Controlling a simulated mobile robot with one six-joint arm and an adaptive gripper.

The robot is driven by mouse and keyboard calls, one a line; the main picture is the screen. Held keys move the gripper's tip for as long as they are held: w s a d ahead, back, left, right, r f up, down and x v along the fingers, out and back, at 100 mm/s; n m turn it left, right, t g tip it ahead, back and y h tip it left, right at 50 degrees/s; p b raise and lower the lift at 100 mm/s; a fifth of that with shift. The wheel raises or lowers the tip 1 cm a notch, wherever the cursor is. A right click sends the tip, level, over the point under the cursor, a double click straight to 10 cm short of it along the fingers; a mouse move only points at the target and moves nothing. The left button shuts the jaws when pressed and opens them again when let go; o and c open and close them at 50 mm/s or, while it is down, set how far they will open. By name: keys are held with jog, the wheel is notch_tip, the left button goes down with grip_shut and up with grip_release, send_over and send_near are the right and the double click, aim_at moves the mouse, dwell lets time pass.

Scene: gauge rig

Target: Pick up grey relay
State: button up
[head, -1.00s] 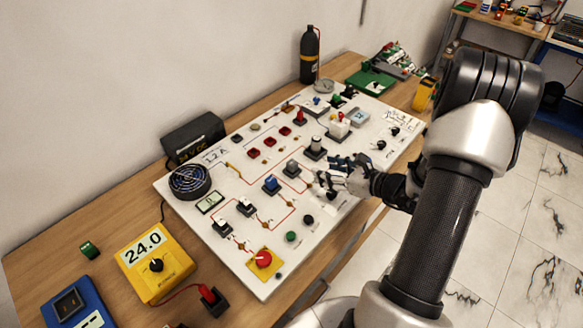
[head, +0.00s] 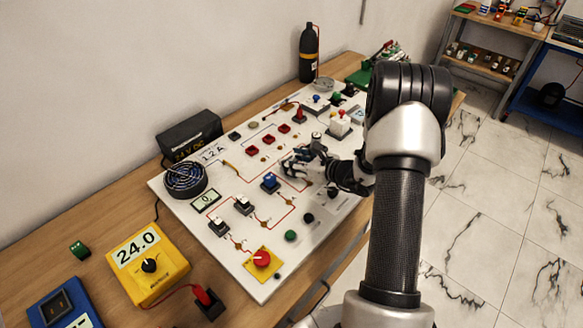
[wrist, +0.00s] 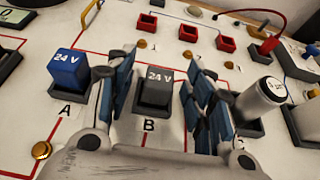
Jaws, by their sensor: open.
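The grey relay (wrist: 158,90), a block marked 24 V, stands upright in its dark socket above the letter B in the wrist view. My gripper (wrist: 163,82) is open, with one blue-padded finger on each side of the relay. Gaps show between the fingers and the relay, so it is not gripped. In the head view my gripper (head: 298,164) is low over the middle of the white board (head: 335,208) and hides the grey relay.
A blue 24 V relay (wrist: 70,72) stands at A, close outside the left finger. A whitish cylinder (wrist: 262,98) stands in a socket outside the right finger. Red sockets (wrist: 188,33) lie beyond. A red knob (head: 262,258) sits on the board's near corner.

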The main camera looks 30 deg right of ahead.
jog(key=shift+w+f, duration=0.1)
jog(key=shift+w, duration=0.05)
jog(key=shift+c, duration=0.2)
jog(key=c, duration=1.1)
